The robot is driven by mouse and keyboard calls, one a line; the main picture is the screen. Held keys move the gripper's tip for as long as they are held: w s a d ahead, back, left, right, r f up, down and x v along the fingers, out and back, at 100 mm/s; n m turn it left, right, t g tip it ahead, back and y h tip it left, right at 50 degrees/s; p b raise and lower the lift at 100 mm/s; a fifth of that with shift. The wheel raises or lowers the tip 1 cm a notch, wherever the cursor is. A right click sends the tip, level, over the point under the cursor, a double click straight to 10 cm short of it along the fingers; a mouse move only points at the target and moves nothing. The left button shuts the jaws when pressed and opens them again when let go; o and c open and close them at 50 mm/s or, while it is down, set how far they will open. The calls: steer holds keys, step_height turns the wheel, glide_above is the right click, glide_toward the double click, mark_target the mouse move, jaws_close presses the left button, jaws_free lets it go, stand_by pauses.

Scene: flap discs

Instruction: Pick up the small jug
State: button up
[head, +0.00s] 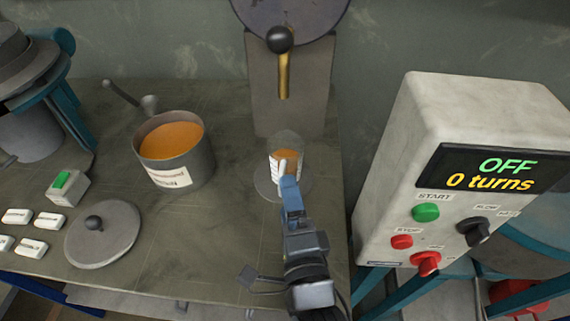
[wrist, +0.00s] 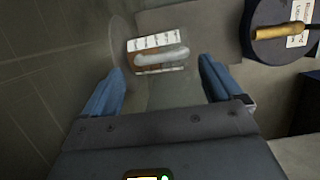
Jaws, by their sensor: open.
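The small jug (head: 288,147) is clear, with orange contents low inside and a white marked label. It stands upright on a round pale plate (head: 266,185) on the bench. In the wrist view the jug's label (wrist: 150,41) and pale handle (wrist: 163,57) face me. My gripper (head: 290,181) is at the jug's near side, its blue fingers overlapping the handle in the head view. In the wrist view my gripper (wrist: 163,75) is open, one finger on each side of the handle. I cannot tell whether a finger touches the jug.
A pot (head: 176,175) of orange compound stands to the left. A round lid (head: 102,234) lies on the bench (head: 205,240) nearer. A machine with a brass spout (head: 283,75) rises behind the jug. A control box (head: 405,170) reading OFF, 0 turns stands right.

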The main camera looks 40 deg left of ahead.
mark_target(284, 165)
steer(key=x, duration=0.4)
steer(key=c, duration=0.9)
steer(key=shift+r, duration=0.1)
steer(key=shift+s+r+p, duration=0.15)
steer(key=shift+r+p, duration=0.3)
steer(key=shift+p, duration=0.15)
step_height(284, 165, up, 6)
steer(key=shift+f, duration=0.15)
steer(key=s+a+b, duration=0.1)
steer(key=s+b, duration=0.1)
steer(key=s, duration=0.4)
steer(key=s+b, duration=0.2)
steer(key=s, duration=0.5)
steer(key=s+a+b, duration=0.1)
steer(key=s+b, duration=0.1)
steer(key=s, duration=0.4)
steer(key=shift+s+a+b, duration=0.25)
steer(key=shift+a+b, duration=0.15)
steer(key=shift+c, duration=0.6)
